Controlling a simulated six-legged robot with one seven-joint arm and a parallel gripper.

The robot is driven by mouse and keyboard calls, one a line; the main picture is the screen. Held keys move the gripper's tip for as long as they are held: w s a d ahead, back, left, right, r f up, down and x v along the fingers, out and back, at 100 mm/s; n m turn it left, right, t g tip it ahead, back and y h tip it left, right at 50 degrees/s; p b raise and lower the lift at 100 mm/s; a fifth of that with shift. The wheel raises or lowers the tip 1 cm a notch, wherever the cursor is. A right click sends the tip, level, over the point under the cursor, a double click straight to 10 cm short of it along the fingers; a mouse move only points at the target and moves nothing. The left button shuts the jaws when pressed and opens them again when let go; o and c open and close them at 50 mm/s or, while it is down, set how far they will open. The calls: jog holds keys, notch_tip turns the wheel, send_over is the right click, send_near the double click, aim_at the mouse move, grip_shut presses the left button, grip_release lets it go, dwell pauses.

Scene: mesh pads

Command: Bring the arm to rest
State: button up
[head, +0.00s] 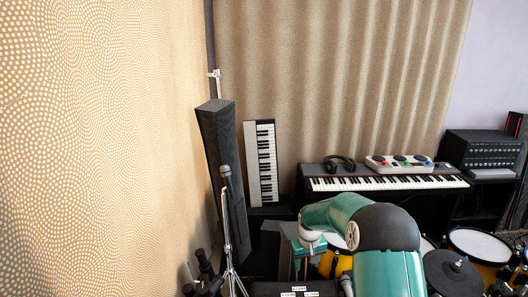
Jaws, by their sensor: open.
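My green arm (388,272) rises from the bottom of the head view to a dark rounded joint (388,228). From there it bends left and then down. My gripper (302,268) is at the low end of the arm, small and partly hidden by its own wrist, pointing down. It is open, and I see nothing held in it. It is above and behind a dark case (268,289) with small white labels at the bottom edge. Whether it touches anything near there I cannot tell.
A microphone stand (228,225) and a tall dark foam column (222,150) stand left of the arm. A keyboard (385,183) with headphones (340,163) is behind. Yellow drums (480,246) and a dark cymbal pad (452,272) crowd the right. A patterned panel (95,150) fills the left.

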jog(key=s+r+m+t, duration=0.1)
jog(key=s+r, duration=0.6)
jog(key=r, duration=0.5)
jog(key=s+r+t, duration=0.1)
jog(key=s+r, duration=0.7)
jog(key=r, duration=0.3)
jog(key=s+r+t, duration=0.1)
jog(key=s+r, duration=0.1)
jog(key=s, duration=0.9)
jog(key=s+r+m+t, duration=0.1)
jog(key=s+r+t, duration=0.1)
jog(key=s, duration=0.8)
jog(key=shift+v, duration=0.85)
